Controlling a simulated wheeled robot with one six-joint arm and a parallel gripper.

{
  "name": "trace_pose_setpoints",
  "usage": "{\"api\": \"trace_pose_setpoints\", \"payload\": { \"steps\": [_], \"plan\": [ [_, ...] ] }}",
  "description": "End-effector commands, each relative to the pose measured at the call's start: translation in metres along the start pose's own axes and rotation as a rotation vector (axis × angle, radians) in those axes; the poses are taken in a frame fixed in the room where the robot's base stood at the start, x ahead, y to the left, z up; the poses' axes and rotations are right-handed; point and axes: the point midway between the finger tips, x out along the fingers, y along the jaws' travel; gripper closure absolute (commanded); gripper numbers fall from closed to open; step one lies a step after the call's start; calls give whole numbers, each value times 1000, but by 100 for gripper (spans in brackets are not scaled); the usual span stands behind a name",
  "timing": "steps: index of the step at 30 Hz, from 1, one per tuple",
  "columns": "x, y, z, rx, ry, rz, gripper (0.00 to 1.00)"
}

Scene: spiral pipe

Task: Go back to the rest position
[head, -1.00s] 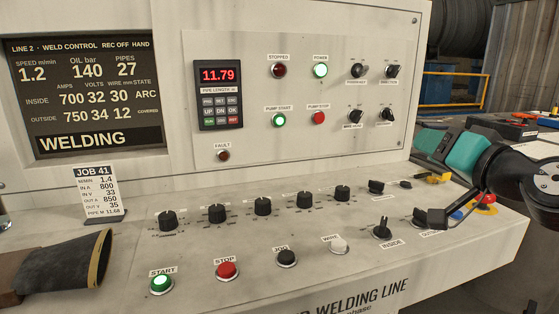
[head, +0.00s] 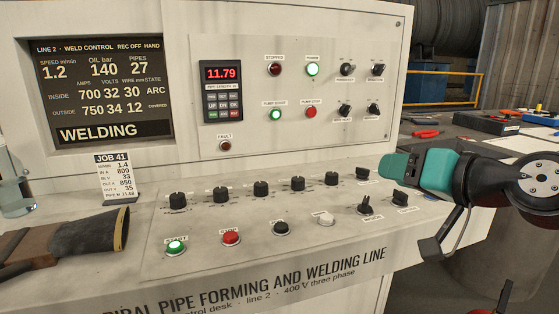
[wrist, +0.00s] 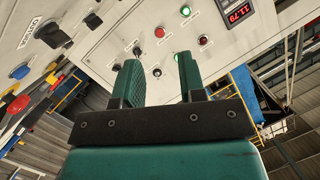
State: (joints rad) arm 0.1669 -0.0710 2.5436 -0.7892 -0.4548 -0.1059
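My gripper (head: 388,168), teal and black, is at the right of the head view, in front of the right end of the control desk. It points left toward the panel. In the wrist view its two teal fingers (wrist: 158,80) stand apart with nothing between them, so it is open and empty. The screen (head: 103,92) reads WELDING; the length display (head: 222,73) reads 11.79.
A dark glove or sleeve (head: 90,234) lies at the desk's left, near the JOB 41 card (head: 114,176). Behind my arm at the right is a workbench with red pliers (head: 426,134) and boxes (head: 486,123). A yellow rail (head: 450,73) stands beyond.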

Motion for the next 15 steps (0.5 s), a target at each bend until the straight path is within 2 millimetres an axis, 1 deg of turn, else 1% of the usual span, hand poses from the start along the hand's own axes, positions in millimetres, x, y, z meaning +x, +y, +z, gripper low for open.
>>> {"api": "trace_pose_setpoints", "payload": {
  "steps": [1, 5, 8, 9, 11, 12, 14, 15],
  "plan": [
    [0, -8, 10, -14, -53, -16, 63],
    [-5, -26, 42, -53, -223, -45, 63],
    [-14, -40, 70, -93, -380, -65, 63],
    [-20, -45, 83, -111, -451, -72, 63],
    [-32, -53, 101, -140, -563, -77, 63],
    [-41, -56, 114, -161, -643, -77, 63],
    [-56, -61, 130, -192, -756, -74, 63],
    [-67, -63, 140, -211, -828, -67, 63]
  ]
}}
